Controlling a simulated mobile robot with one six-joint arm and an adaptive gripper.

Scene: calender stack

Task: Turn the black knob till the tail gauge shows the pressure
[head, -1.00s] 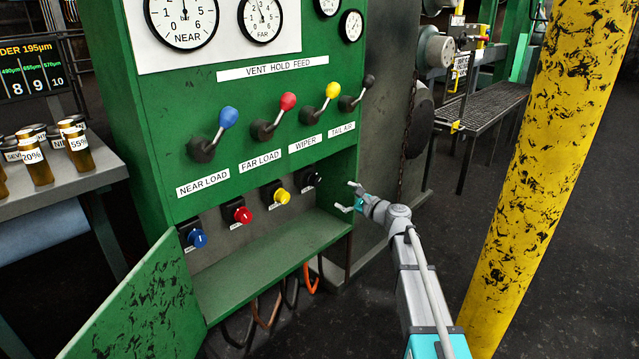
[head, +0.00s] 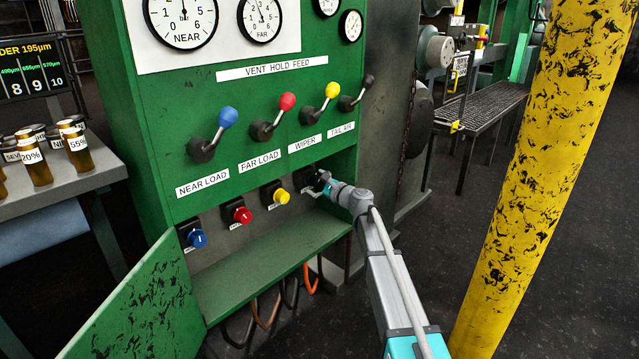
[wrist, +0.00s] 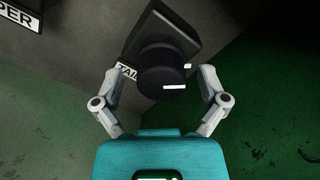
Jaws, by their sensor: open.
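The black knob (wrist: 160,72) sits on a dark square mount inside the cabinet's lower recess, above a partly hidden "TAIL" label (wrist: 125,72). A white mark shows on its face. My gripper (wrist: 160,84) is open, with one finger on each side of the knob; I cannot tell whether either touches it. In the head view my gripper (head: 324,183) reaches into the recess and mostly hides the knob. The small gauge at the right (head: 350,26) sits beyond the FAR gauge; its reading is too small to tell, and no name shows on it.
Yellow (head: 281,196), red (head: 242,215) and blue (head: 197,238) knobs sit left of my gripper. Levers stand above on the green cabinet (head: 240,93). An open door (head: 140,300) hangs at lower left. A yellow post (head: 540,170) stands to the right of my arm.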

